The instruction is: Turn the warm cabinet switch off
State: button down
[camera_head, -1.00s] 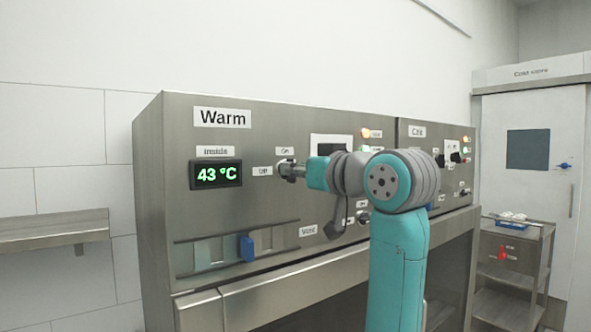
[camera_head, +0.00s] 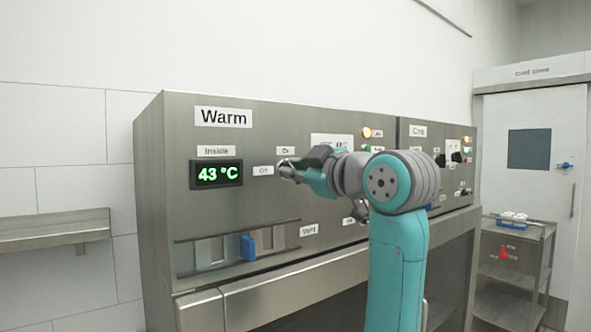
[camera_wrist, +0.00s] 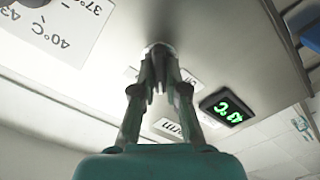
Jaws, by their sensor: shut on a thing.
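The Warm cabinet (camera_head: 160,200) has a steel front panel with a green display (camera_head: 216,173) reading 43 °C. Right of the display are an "Off" label (camera_head: 263,170) and an "On" label (camera_head: 286,151). My gripper (camera_head: 284,166) is at the panel beside these labels, shut on the switch knob. In the wrist view my fingers (camera_wrist: 158,72) close around the round metallic knob (camera_wrist: 158,46), most of which they hide. I cannot read which way the knob points. The display also shows in the wrist view (camera_wrist: 227,108).
A blue slider handle (camera_head: 248,247) sits on the vent rail below. An orange lamp (camera_head: 366,132) glows on the panel to the right. A second cabinet (camera_head: 416,160) adjoins on the right. A wall shelf (camera_head: 50,230) is at left, and a trolley (camera_head: 512,270) at right.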

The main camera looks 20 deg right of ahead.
jog(key=shift+a+f+n, duration=0.1)
jog(key=shift+n, duration=2.3)
jog(key=shift+f+n, duration=0.1)
jog(key=shift+n, duration=2.3)
jog(key=c, duration=1.2)
grip_release()
jog(key=v, duration=1.2)
